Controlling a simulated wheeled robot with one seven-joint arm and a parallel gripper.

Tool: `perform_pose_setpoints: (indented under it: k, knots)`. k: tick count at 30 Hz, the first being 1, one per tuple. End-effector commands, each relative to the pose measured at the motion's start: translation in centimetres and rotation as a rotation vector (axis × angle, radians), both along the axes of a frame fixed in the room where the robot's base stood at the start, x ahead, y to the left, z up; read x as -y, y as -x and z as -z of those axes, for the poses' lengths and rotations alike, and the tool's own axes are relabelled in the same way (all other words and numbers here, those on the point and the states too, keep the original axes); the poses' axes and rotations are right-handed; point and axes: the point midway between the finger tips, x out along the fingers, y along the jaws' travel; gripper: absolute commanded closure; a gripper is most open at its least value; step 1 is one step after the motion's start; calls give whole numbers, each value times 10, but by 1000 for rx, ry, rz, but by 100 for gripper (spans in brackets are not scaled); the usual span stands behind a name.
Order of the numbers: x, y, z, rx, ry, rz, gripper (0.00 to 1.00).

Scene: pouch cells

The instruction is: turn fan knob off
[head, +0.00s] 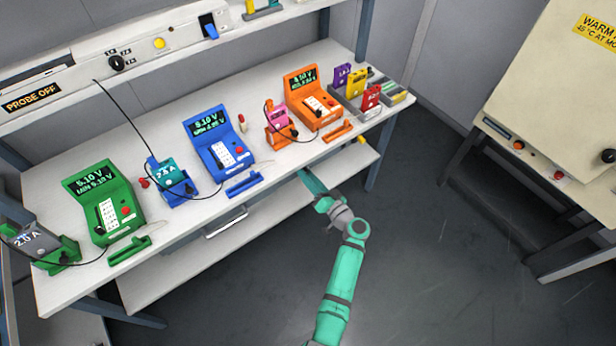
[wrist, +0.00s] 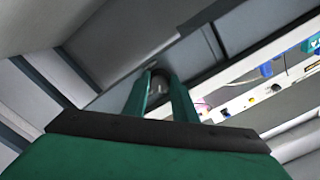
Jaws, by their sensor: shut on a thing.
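A black round knob (head: 117,63) with small position labels is on the white panel above the bench at the upper left; I cannot read the labels surely. My gripper (head: 312,183) is at the bench's front edge, well below and to the right of that knob. In the wrist view, my gripper's two green fingers (wrist: 161,84) are close together, shut on a small dark rounded thing (wrist: 160,73) between their tips. I cannot tell whether this thing is a knob. The arm hides the spot in the head view.
The bench (head: 262,168) carries green, blue and orange testers with coloured cells in holders. The panel also has a yellow button (head: 159,43) and a blue switch (head: 209,27). A cream cabinet (head: 545,85) stands at right. The floor between is clear.

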Motion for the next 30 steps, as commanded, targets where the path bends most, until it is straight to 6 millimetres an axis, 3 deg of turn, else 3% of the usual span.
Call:
perform_pose_setpoints:
  k: [15,30]
  knots:
    - [5,-1,2,253,353,9,98]
    - [5,0,2,349,486,7,98]
